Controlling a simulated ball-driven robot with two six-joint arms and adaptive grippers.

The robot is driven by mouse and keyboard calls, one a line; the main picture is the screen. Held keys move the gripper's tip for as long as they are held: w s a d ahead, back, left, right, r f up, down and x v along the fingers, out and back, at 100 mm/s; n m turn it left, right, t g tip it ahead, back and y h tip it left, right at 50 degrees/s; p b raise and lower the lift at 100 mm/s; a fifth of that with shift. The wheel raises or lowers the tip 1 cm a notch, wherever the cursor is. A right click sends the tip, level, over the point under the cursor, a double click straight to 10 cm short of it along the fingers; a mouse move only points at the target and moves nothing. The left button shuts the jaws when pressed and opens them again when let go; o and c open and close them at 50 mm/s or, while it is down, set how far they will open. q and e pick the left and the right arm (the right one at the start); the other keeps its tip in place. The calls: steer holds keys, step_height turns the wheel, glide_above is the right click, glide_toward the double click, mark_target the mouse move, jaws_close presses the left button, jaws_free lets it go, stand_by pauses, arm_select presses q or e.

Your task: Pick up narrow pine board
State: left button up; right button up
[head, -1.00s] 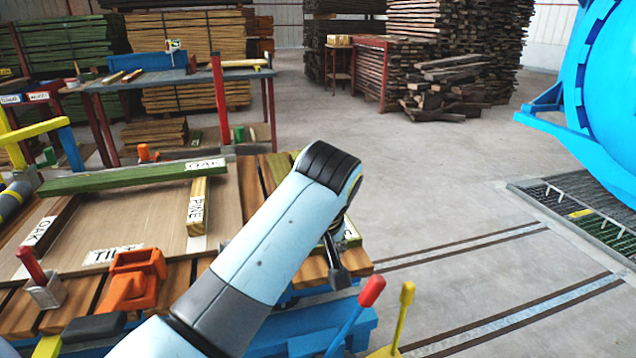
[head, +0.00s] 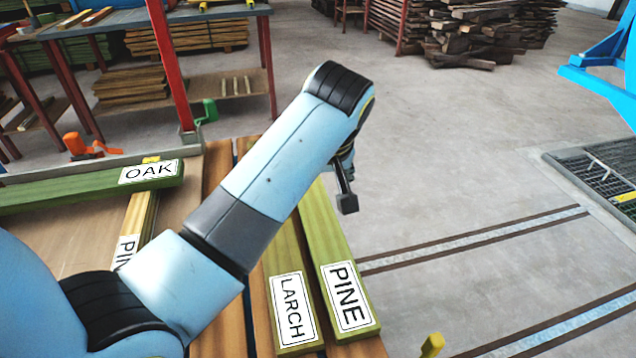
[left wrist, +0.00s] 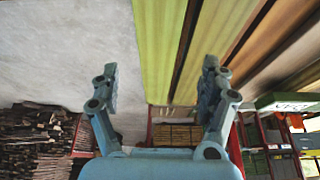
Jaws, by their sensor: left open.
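A green-edged board labelled PINE (head: 335,250) lies along the right edge of the slatted table, beside a board labelled LARCH (head: 288,290). Another piece with a partly hidden PINE label (head: 138,215) lies under the OAK board (head: 90,188). My left gripper (head: 346,195) hangs by the outer edge of the right PINE board, partly hidden by my arm. In the left wrist view, my left gripper (left wrist: 159,88) is open and empty. A yellow-green board (left wrist: 160,45), apparently the outer PINE one, runs between and beyond its fingers, apart from them. My right gripper is out of view.
A red post (head: 170,65) rises behind the table. A workbench (head: 150,18) stands at the back left. Stacked timber (head: 480,30) is at the back. Concrete floor right of the table (head: 450,160) is clear, with rails and a floor grating (head: 600,175).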

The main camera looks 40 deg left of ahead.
arm_select(q)
steer(key=b, duration=0.1)
glide_above(315, 204)
steer(key=s+d, duration=0.2)
step_height(315, 204, down, 4)
steer(key=shift+f, duration=0.1)
steer(key=shift+w+f, duration=0.1)
steer(key=shift+f, duration=0.2)
steer(key=b+x, duration=0.1)
steer(key=x, duration=0.3)
steer(key=shift+w+a+f+b, duration=0.1)
steer(key=shift+f+b, duration=0.15)
steer(key=shift+b, duration=0.05)
steer(key=shift+w+a+f, duration=0.15)
steer(key=shift+f, duration=0.35)
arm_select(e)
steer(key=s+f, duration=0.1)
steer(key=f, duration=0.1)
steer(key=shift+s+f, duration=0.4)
arm_select(q)
steer(key=shift+r, duration=0.1)
steer(key=c, duration=1.3)
steer(key=shift+c, duration=0.7)
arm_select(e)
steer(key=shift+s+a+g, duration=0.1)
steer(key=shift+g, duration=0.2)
arm_select(q)
steer(key=shift+r, duration=0.1)
